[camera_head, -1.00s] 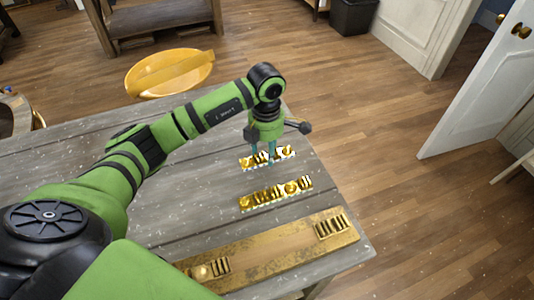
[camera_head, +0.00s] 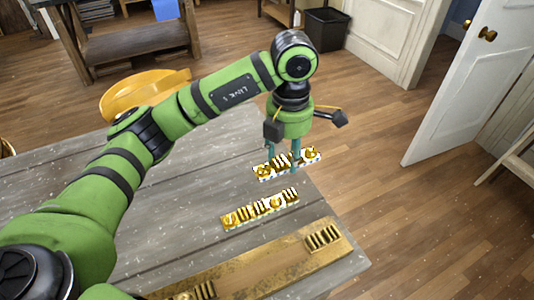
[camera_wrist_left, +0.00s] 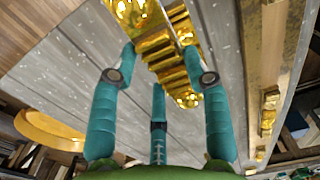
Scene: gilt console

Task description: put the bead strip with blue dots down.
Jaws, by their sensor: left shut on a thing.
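My left gripper (camera_head: 286,160) is shut across a gold-and-white bead strip (camera_head: 311,154) near the table's far right corner. In the left wrist view the fingers (camera_wrist_left: 158,53) straddle this gold strip (camera_wrist_left: 165,45). In the head view the strip's right end overlaps the floor past the table edge, so it appears held above the top; the gap is hard to judge. A second, similar gold-and-white strip (camera_head: 260,209) lies on the table, nearer and to the left. My right gripper is not in view.
The grey plank table (camera_head: 190,200) has bare room left of the strips. A long wooden board (camera_head: 270,265) with gold ribbed pieces lies along the near side. A yellow chair (camera_head: 140,92) stands beyond the table, and a white door (camera_head: 460,90) is at right.

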